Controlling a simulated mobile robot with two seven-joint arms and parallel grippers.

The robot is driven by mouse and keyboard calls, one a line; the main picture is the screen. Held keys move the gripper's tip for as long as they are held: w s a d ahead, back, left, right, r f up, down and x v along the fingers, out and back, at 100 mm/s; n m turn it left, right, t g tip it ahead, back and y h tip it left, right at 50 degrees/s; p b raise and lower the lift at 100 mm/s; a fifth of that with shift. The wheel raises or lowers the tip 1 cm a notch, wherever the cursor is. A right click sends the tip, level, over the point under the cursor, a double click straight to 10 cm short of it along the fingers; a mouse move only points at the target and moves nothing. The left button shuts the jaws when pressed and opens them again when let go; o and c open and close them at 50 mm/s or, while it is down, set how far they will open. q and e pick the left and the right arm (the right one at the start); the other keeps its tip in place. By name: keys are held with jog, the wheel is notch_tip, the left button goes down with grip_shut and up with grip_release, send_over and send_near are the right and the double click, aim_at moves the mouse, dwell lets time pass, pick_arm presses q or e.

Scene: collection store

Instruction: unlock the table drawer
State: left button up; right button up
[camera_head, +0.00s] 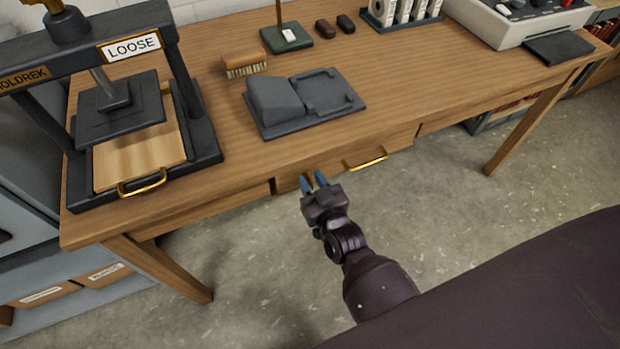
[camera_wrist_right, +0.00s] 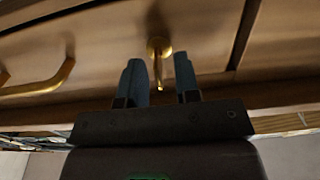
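The table drawer (camera_head: 402,138) is shut under the tabletop's front edge. Its brass handle (camera_head: 366,160) shows in the head view, and at the left of the right wrist view (camera_wrist_right: 40,82). In the wrist view a brass key (camera_wrist_right: 158,72) sticks out of a round brass lock plate (camera_wrist_right: 158,47). My right gripper (camera_head: 314,180) is at the drawer front, left of the handle in the head view. Its two blue fingers (camera_wrist_right: 161,72) are open, with the key between them and gaps visible on both sides. The key is hidden in the head view. My left gripper is not in view.
A black press (camera_head: 125,125) labelled LOOSE stands at the table's left end. A grey cradle (camera_head: 300,100), a brush (camera_head: 244,63) and a white machine (camera_head: 520,18) also sit on the table (camera_head: 215,115). The floor in front is clear around my right arm.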

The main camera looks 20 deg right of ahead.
jog(key=shift+w, duration=0.25)
jog(key=shift+c, duration=0.3)
grip_shut()
